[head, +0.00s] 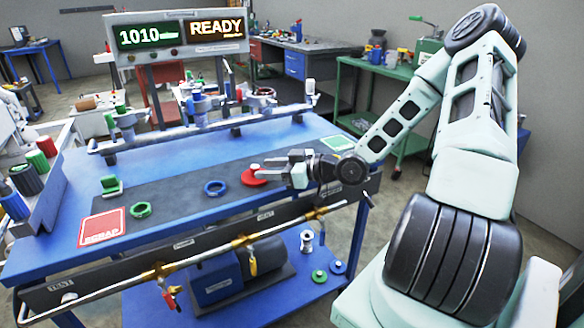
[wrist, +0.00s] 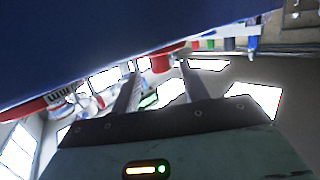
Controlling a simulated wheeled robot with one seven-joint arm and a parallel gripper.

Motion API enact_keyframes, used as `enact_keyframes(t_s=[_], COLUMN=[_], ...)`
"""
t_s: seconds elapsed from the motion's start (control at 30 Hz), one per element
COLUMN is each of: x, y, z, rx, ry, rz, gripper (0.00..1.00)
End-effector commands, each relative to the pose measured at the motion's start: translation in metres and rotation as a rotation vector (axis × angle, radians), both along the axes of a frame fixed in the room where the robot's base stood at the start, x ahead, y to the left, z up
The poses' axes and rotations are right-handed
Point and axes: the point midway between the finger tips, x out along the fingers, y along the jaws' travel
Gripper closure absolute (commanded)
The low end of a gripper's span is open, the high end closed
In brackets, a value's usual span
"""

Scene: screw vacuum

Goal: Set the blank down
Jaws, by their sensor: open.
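A red round blank (head: 252,178) lies on the dark mat (head: 175,204) on the blue table, right of the middle. A small white part shows on its upper side. My gripper (head: 273,168) is low over the table at the right of the blank, its jaws pointing left towards it. In the wrist view, my gripper's two fingers (wrist: 157,66) stand apart, with a red piece (wrist: 165,61) between and just beyond their tips. I cannot tell whether a finger touches the blank.
A blue ring (head: 215,187) and green ring (head: 140,210) lie on the mat, left of the blank. A red SCRAP square (head: 102,228) is at front left, a green square (head: 338,142) at right. A rail (head: 205,129) with clamped fittings runs behind. The display (head: 180,33) reads 1010 and READY.

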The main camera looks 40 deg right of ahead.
Motion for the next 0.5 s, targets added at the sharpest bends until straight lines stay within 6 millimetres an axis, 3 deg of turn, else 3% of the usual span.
enact_keyframes(t_s=[0.2, 0.5], x=[-0.039, -0.065], y=[-0.023, -0.036], z=[0.011, 0.016], rx=[-0.002, 0.000], ry=[0.000, 0.000], rz=[-0.004, -0.001], gripper=[0.56, 0.56])
